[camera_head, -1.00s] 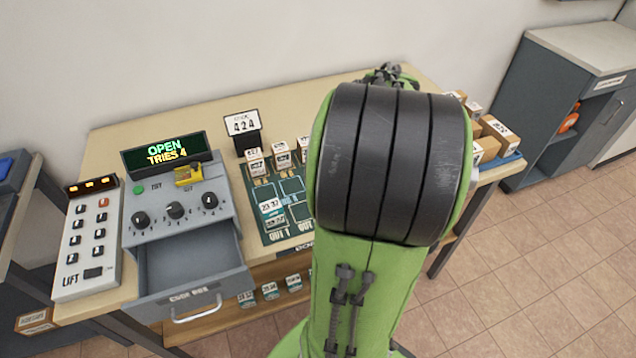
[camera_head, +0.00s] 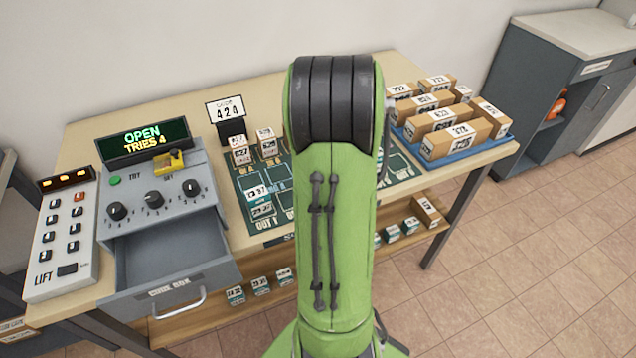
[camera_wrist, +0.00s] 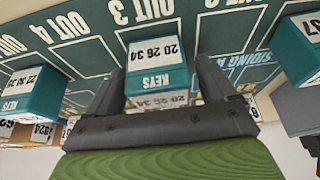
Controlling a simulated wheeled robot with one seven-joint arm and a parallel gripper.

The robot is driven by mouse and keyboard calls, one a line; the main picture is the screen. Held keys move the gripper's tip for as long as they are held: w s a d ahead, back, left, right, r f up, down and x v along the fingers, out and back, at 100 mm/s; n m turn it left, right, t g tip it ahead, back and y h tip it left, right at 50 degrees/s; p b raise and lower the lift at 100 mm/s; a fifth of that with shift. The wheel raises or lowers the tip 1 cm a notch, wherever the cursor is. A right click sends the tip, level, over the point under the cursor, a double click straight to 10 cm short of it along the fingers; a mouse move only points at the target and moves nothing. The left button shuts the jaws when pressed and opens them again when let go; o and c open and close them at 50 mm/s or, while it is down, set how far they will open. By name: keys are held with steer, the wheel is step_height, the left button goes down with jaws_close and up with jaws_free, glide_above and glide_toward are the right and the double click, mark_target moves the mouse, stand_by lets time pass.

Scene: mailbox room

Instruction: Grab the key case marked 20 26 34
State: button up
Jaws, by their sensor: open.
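The key case marked 20 26 34 (camera_wrist: 157,57) is teal with a white label and reads upside down in the wrist view. It sits at the green board (camera_wrist: 88,52), beside the OUT 3 lettering. My gripper (camera_wrist: 160,72) is open, with one dark finger on each side of the case's lower part in the picture. I cannot tell whether the fingers touch it. In the head view my arm hides this case and the gripper. Other teal key cases stand to the left (camera_wrist: 32,92) and right (camera_wrist: 299,80) in the wrist view.
In the head view, a code box (camera_head: 160,195) with an open drawer and a lift panel (camera_head: 62,235) stand at left. Parcels fill a blue tray (camera_head: 478,150) at right. More small cases (camera_head: 261,286) stand on the lower shelf.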

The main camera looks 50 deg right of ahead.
steer(key=shift+r, duration=0.15)
steer(key=c, duration=1.1)
